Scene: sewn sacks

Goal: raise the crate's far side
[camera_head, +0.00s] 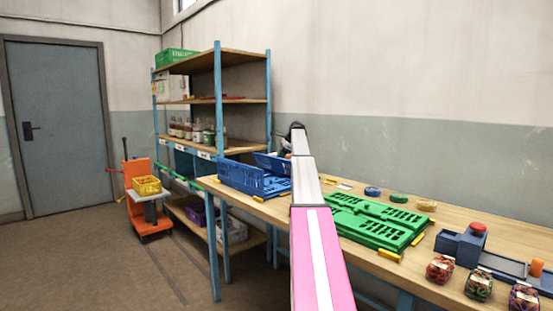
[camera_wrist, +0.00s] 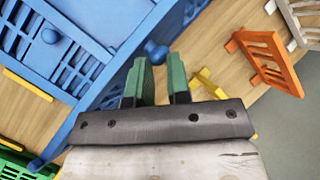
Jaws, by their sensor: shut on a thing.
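The blue crate (camera_head: 240,178) stands at the left end of the workbench, with its slotted near-left wall upright. A second blue panel (camera_head: 270,161) at its back right stands at a slant, partly hidden behind my arm. The exact contact is hard to see between the fingers. In the head view the fingers are hidden by my arm.
Folded green crates (camera_head: 375,218) lie on the workbench (camera_head: 475,215) right of my arm. A shelf rack (camera_head: 218,100) stands behind left; an orange cart (camera_head: 133,180) is on the floor.

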